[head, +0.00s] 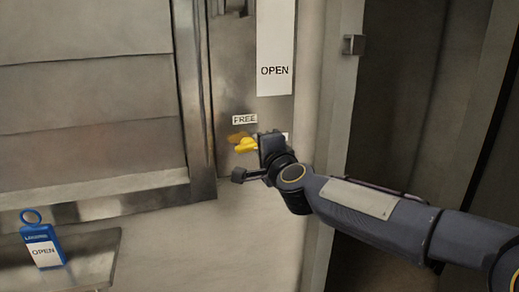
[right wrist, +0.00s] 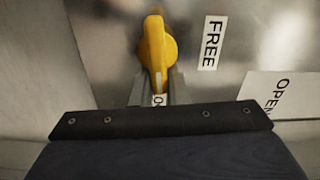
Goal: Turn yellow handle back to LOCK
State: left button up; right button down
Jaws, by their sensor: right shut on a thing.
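The yellow handle (head: 246,145) sits on a metal panel (head: 229,75) just below a FREE label (head: 244,119). In the head view its rounded end points left, away from my gripper. My right gripper (head: 258,147) is at the handle from the right, shut on it. In the right wrist view the yellow handle (right wrist: 155,50) stands up from between my right gripper's fingers (right wrist: 158,88), with the FREE label (right wrist: 211,42) beside it. Another label is mostly hidden behind the fingers. My left gripper is not in view.
A tall white OPEN sign (head: 274,48) hangs above on the panel. A blue padlock-shaped tag marked OPEN (head: 42,245) stands on a ledge (head: 95,262) at lower left. A dark open doorway (head: 400,90) lies to the right, behind my right arm.

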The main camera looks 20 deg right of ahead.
jog(key=shift+f+m, duration=0.2)
jog(key=shift+m, duration=0.4)
jog(key=c, duration=1.4)
grip_release()
jog(key=shift+c, duration=0.2)
jog(key=shift+s+r, duration=0.1)
jog(key=s, duration=0.7)
jog(key=shift+s, duration=0.35)
jog(key=shift+d, duration=0.1)
